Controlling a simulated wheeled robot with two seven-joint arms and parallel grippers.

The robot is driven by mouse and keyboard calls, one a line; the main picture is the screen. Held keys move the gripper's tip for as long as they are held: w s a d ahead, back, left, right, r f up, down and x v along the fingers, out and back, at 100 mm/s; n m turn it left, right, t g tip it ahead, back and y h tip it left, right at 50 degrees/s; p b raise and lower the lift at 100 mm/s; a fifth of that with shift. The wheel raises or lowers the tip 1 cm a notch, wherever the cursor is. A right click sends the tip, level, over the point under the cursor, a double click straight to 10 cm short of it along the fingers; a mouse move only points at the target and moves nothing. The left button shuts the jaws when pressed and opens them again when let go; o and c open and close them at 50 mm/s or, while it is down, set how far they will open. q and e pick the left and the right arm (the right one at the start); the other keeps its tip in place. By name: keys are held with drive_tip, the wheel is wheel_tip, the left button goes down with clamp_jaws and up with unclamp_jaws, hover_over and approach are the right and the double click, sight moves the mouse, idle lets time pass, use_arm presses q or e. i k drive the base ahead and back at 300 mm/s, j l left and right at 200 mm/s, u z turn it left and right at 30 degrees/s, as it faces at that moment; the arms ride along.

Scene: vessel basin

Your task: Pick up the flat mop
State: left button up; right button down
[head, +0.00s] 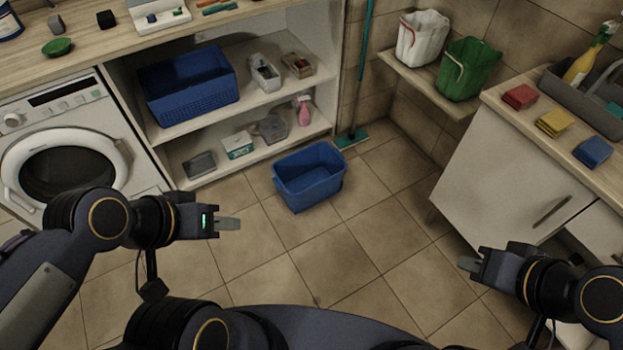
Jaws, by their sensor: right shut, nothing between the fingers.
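The flat mop stands upright in the back corner, right of the shelf unit. Its teal handle (365,42) runs up out of the top of the head view, and its flat teal head (351,138) rests on the floor. My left gripper (238,224) is in front of the shelf unit, well short of the mop. Its fingers overlap from this angle, so I cannot tell whether it is open. My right gripper (464,264) is shut and empty, low on the right and far from the mop.
A blue basin (309,176) stands on the floor just in front of the mop head. A wall shelf (425,84) with a white and a green bucket juts out at the right. A white cabinet (510,175) borders the tiled floor, which is clear in the middle.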

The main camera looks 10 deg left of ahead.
sight(353, 138)
drive_tip(key=i+z, duration=0.15)
drive_tip(key=i, duration=0.4)
drive_tip(key=i+z, duration=0.15)
drive_tip(key=i, duration=0.4)
drive_tip(key=i+j+z, duration=0.2)
drive_tip(key=i, duration=0.35)
drive_tip(key=i+z, duration=0.15)
drive_tip(key=i, duration=0.4)
